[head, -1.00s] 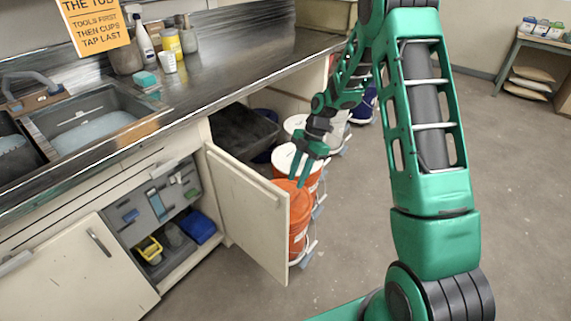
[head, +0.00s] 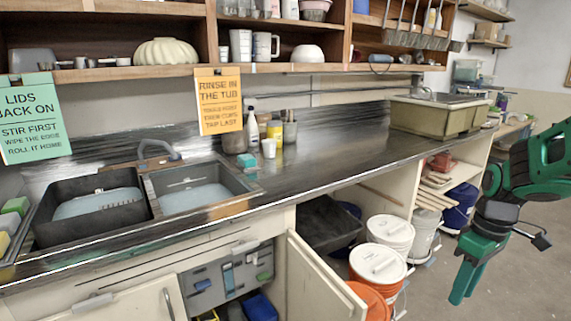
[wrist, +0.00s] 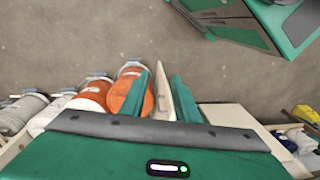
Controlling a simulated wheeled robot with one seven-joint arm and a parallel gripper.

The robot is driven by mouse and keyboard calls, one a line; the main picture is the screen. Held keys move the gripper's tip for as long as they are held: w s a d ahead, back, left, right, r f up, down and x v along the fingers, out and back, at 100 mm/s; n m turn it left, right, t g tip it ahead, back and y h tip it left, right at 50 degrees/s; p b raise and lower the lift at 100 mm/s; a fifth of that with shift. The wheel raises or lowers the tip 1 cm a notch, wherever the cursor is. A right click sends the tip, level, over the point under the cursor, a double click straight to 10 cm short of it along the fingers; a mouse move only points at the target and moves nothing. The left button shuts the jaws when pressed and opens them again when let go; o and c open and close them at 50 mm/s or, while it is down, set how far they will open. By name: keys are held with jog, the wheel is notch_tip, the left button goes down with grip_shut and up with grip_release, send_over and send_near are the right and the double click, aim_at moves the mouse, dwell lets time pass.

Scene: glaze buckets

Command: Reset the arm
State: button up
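My gripper (head: 463,288) hangs at the right of the head view, fingers pointing down over the floor, clear of the counter and buckets. In the wrist view its two green fingers (wrist: 160,75) are spread with a gap between them. Nothing is held. The edge of the open cabinet door (wrist: 164,92) shows through that gap, but the head view shows the door (head: 325,280) well to the left of the gripper. My arm is folded at the right edge, partly out of frame.
White-lidded buckets (head: 379,263) stand beside the open door under the counter, some orange. A dark bin (head: 325,226) sits behind the door. The steel counter (head: 330,165) holds a sink, bottles and a cup. Bare floor (wrist: 90,40) lies around the gripper.

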jog(key=s+d+r+m, duration=0.1)
jog(key=s+r+m, duration=0.2)
jog(key=s+m, duration=0.9)
jog(key=s, duration=0.6)
jog(key=shift+d+r+h, duration=0.2)
jog(key=shift+d+h, duration=0.15)
jog(key=shift+h, duration=0.05)
jog(key=shift+s, duration=0.1)
